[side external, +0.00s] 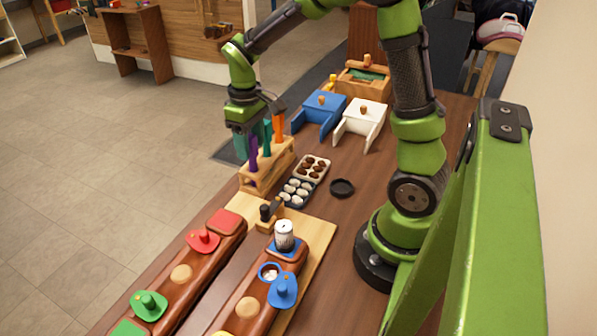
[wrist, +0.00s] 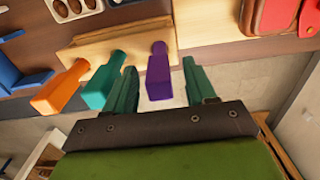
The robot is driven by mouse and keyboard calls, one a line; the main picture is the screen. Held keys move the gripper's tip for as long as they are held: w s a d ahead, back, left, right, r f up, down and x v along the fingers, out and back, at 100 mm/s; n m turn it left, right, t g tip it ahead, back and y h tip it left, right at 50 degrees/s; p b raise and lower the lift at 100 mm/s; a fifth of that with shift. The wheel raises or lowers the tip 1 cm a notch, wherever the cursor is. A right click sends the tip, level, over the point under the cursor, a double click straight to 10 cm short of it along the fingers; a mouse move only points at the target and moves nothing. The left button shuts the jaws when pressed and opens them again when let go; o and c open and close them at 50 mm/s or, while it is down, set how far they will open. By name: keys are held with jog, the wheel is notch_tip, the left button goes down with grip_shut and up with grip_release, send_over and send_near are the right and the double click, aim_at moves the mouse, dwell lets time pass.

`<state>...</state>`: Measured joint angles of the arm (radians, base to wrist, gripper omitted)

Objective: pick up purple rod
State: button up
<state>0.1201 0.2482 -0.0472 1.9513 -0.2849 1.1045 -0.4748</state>
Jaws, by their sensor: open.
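The purple rod (side external: 253,160) stands in a wooden rack (side external: 258,182), with a teal rod (side external: 267,138) and an orange rod (side external: 279,126) in line behind it. In the wrist view the purple rod (wrist: 159,75) shows between the two teal fingers of my open gripper (wrist: 160,68), with a gap on each side. The teal rod (wrist: 103,85) is just outside the left finger. In the side view my gripper (side external: 241,146) is beside the rack's upper part, close to the purple rod; its fingers are partly hard to make out. Its depth relative to the rod is unclear.
Trays of brown and pale pieces (side external: 297,192) lie beside the rack, with a black round dish (side external: 342,188) to their right. Red-brown saddle-like blocks (side external: 180,280) fill the front. Open floor lies left of the table.

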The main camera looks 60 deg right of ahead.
jog(key=shift+f, duration=0.7)
grip_shut()
jog(key=shift+r, duration=0.2)
notch_tip(320, 180, up, 10)
jog(key=shift+f, duration=0.1)
jog(key=c, duration=0.7)
grip_release()
jog(key=shift+c, duration=0.9)
